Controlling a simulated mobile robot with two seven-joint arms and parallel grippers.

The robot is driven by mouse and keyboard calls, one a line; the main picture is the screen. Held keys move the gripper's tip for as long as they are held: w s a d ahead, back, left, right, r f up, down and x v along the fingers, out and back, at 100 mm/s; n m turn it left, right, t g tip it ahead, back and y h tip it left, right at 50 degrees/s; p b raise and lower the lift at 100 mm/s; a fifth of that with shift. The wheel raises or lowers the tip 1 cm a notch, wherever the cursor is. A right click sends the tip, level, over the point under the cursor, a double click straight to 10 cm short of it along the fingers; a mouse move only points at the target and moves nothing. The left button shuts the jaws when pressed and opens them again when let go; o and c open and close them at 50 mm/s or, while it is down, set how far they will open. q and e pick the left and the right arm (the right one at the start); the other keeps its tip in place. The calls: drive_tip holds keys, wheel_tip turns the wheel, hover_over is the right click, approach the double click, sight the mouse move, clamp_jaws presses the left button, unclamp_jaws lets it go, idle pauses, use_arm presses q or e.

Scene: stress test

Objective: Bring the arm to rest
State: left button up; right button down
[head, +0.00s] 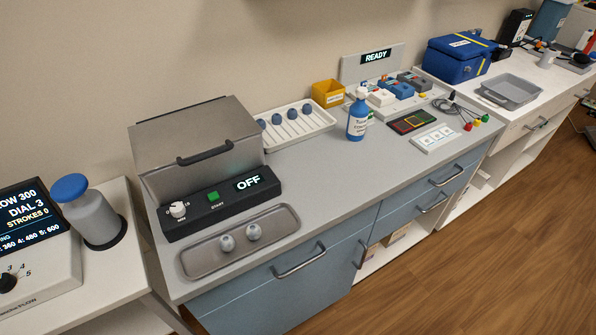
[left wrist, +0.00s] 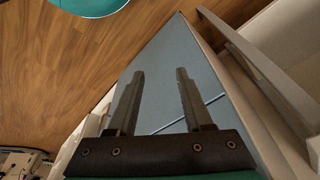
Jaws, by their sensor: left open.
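My left gripper (left wrist: 157,97) shows in the left wrist view with its two dark fingers spread apart. It is open and nothing is between the fingers. Behind the fingers is a blue-grey cabinet surface (left wrist: 163,62) with a dark seam. Neither of my arms shows in the head view, and my right gripper is in neither view.
A wooden floor (head: 450,260) lies clear in front. A teal round shape (left wrist: 88,5) tops the wrist view.

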use_arm(q)
drive_tip(key=s+a+f+g+b, duration=0.1)
drive_tip(key=s+a+f+b, duration=0.1)
drive_tip(key=s+f, duration=1.5)
wheel_tip(320, 180, down, 4)
drive_tip(key=shift+a+r+g+b, duration=0.2)
drive_tip(key=shift+a+g+b, duration=0.15)
drive_tip(key=shift+a, duration=0.1)
